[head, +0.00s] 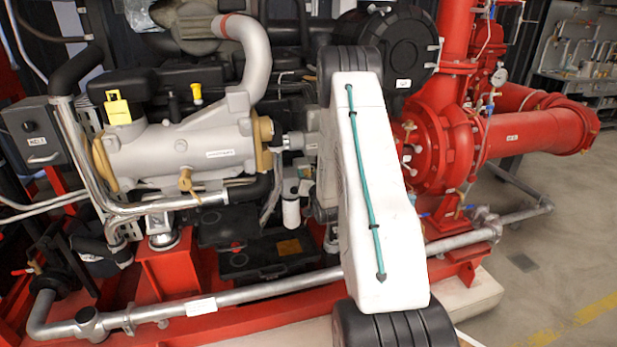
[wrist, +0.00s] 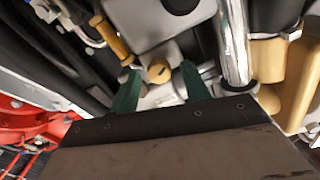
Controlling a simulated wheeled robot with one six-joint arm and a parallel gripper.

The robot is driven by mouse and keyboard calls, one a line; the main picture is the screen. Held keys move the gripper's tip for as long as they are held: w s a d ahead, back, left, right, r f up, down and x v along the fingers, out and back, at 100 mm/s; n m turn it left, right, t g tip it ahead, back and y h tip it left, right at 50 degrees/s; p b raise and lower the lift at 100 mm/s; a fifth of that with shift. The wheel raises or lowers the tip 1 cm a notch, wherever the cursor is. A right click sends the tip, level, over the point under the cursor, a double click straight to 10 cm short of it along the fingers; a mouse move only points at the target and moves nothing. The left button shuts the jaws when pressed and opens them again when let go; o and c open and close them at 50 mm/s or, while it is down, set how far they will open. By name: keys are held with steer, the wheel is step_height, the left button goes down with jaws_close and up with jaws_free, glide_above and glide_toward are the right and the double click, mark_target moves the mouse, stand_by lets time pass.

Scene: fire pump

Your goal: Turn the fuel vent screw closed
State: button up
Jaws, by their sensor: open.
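In the wrist view a small round brass-coloured knob (wrist: 158,71) sits on a grey metal part. It looks like the fuel vent screw; no label on it can be read. My gripper (wrist: 160,84) is open, with one green finger to the left and one to the right of the knob in the picture. The knob shows in the gap, slightly beyond the fingertips, and I see no contact. How deep it lies past the fingertips is hard to tell. In the head view my white arm link covers that area, and neither gripper nor screw can be made out.
Close around in the wrist view are a brass-coloured cylinder (wrist: 112,38), a shiny metal pipe (wrist: 233,42) and dark hoses. The head view shows a grey engine cylinder (head: 185,150), a white filter (head: 291,213), a black battery (head: 265,257) and a red pump (head: 440,145). Open floor (head: 560,235) lies right.

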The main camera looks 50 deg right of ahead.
steer(key=c, duration=1)
steer(key=shift+m, duration=0.4)
steer(key=m, duration=0.3)
steer(key=shift+m, duration=0.4)
steer(key=m, duration=0.5)
steer(key=shift+d+f+m, duration=0.1)
steer(key=shift+m, duration=0.2)
steer(key=m, duration=0.7)
steer(key=shift+f, duration=0.15)
steer(key=m, duration=0.6)
steer(key=shift+f+m, duration=0.1)
steer(key=shift+m, duration=0.3)
